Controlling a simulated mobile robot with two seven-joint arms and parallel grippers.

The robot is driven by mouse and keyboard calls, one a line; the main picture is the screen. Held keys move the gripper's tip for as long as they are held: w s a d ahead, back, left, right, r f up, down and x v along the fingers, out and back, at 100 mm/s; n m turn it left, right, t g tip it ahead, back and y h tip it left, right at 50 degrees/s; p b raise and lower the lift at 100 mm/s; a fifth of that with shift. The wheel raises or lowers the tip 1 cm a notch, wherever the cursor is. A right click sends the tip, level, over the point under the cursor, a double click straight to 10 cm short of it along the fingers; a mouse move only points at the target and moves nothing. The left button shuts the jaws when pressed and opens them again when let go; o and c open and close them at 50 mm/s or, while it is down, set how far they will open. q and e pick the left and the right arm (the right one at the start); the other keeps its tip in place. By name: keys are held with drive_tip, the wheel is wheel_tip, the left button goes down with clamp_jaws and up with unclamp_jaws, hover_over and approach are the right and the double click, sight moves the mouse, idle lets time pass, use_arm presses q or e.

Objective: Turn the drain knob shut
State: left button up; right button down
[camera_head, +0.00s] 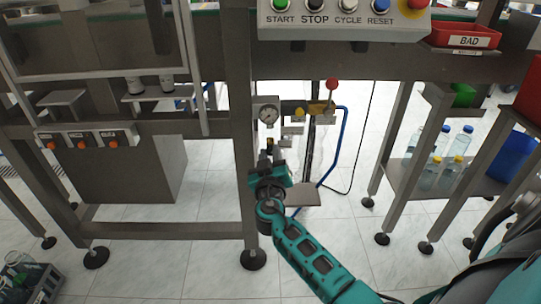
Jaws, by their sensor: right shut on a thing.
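My right gripper (268,160) is at the centre, at the end of my teal arm, which comes in from the lower right. It reaches up at the air unit beside the machine's leg, below the round pressure gauge (267,115). Its jaws are shut on a small part there, which I take to be the drain knob. The knob itself is hidden by the gripper, so its turn position cannot be seen. My left gripper is not in view.
The machine's steel leg (246,200) stands just left of my right gripper. A red-knobbed lever (332,85), a blue hose (341,150) and a small grey plate (303,195) are close on the right. A shelf with bottles (430,175) stands further right.

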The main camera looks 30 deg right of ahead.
drive_tip(key=n, duration=0.2)
drive_tip(key=shift+n, duration=0.4)
drive_tip(key=n, duration=0.3)
drive_tip(key=shift+n, duration=0.4)
drive_tip(key=n, duration=0.4)
drive_tip(key=shift+n, duration=0.6)
drive_tip(key=shift+n+t+y, duration=0.3)
drive_tip(key=c, duration=0.9)
unclamp_jaws()
drive_tip(key=shift+f, duration=0.1)
